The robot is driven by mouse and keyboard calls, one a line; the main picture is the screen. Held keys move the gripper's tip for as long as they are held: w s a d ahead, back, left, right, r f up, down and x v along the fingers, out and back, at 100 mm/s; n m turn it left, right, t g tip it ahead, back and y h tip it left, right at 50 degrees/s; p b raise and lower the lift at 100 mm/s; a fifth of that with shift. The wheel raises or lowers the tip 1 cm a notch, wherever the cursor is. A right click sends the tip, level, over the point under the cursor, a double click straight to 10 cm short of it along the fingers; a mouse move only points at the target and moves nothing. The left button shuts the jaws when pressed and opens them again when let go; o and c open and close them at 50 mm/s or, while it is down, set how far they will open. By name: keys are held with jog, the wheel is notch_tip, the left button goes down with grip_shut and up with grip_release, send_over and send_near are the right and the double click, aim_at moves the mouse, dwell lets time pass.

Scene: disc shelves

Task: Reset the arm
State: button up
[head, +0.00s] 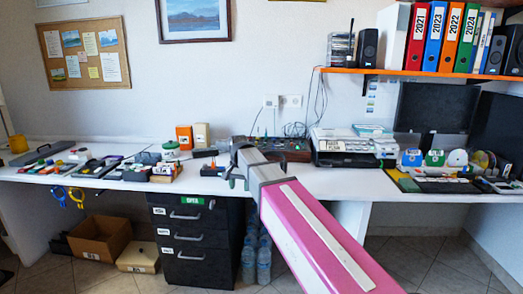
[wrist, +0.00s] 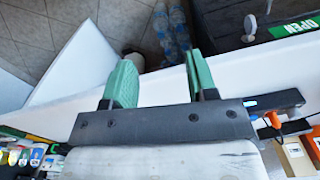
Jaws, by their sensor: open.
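My gripper (head: 234,172) is at the far end of my pink and grey arm, which reaches from the lower right over the front of the white desk (head: 330,187). In the wrist view its two green-padded fingers (wrist: 159,70) stand apart with nothing between them. The desk's white edge (wrist: 155,87) and the floor with water bottles (wrist: 172,35) show beyond the fingers. The arm hides part of the desk and the area below it.
A black mixer (head: 285,148) and a printer (head: 345,148) stand behind the gripper. A black drawer cabinet (head: 188,240) is under the desk, beside bottles (head: 264,255). Tools and small items crowd the left; disc holders (head: 435,158) and monitors stand right.

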jog(key=s+d+f+n, duration=0.1)
jog(key=s+d+f, duration=0.3)
jog(key=d+f, duration=0.4)
jog(key=s+d+f+n, duration=0.1)
jog(key=s+d+f, duration=0.4)
jog(key=d+f, duration=0.3)
jog(key=s+d+f, duration=0.5)
jog(key=d+f, duration=0.3)
jog(key=d, duration=0.4)
jog(key=shift+s+f+n, duration=0.15)
jog(key=shift+f+n, duration=0.05)
jog(key=shift+n, duration=0.2)
